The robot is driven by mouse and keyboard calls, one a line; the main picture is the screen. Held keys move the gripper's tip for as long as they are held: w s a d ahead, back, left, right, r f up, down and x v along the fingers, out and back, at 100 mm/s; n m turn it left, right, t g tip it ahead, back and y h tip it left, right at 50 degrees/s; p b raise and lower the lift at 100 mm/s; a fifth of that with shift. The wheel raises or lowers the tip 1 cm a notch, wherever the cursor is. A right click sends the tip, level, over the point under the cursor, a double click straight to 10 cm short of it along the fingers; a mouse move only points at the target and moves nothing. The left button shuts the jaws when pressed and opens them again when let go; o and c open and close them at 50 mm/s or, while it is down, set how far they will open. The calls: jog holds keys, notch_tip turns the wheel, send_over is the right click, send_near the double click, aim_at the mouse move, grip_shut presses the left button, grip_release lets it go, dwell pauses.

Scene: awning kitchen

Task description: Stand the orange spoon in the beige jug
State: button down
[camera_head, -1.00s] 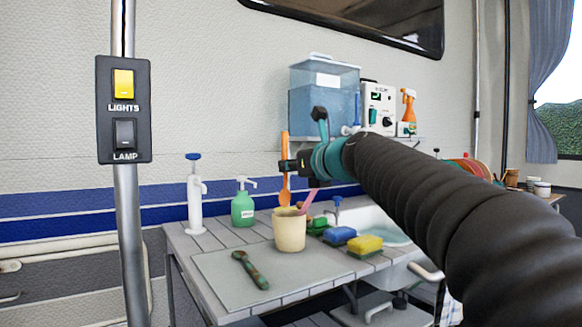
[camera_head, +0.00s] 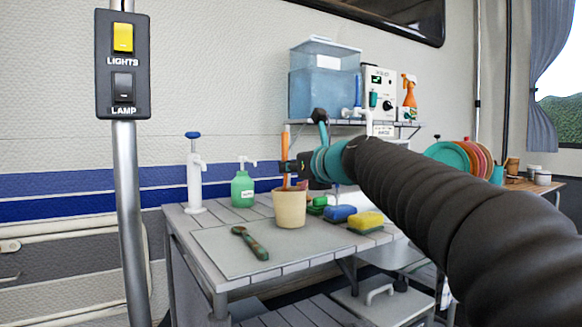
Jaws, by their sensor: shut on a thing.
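The beige jug (camera_head: 290,210) stands upright on the grey mat on the slatted table. The orange spoon (camera_head: 286,146) is upright, with its upper part showing above the jug. My gripper (camera_head: 287,168) is shut on the orange spoon, just above the jug's rim. The spoon's lower end is out of sight at the jug's mouth, so it seems to be inside or behind the rim. A pink item (camera_head: 302,185) shows at the jug's rim, mostly hidden by my gripper.
A green-brown spoon (camera_head: 250,243) lies on the mat (camera_head: 212,248) in front of the jug. Blue (camera_head: 338,213) and yellow (camera_head: 366,222) sponges lie to the right. A green pump bottle (camera_head: 243,190) and white pump dispenser (camera_head: 195,175) stand at the left. A post (camera_head: 128,220) rises in the left foreground.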

jog(key=shift+f, duration=0.25)
jog(key=c, duration=1.1)
grip_release()
jog(key=shift+c, duration=0.2)
jog(key=v, duration=1.2)
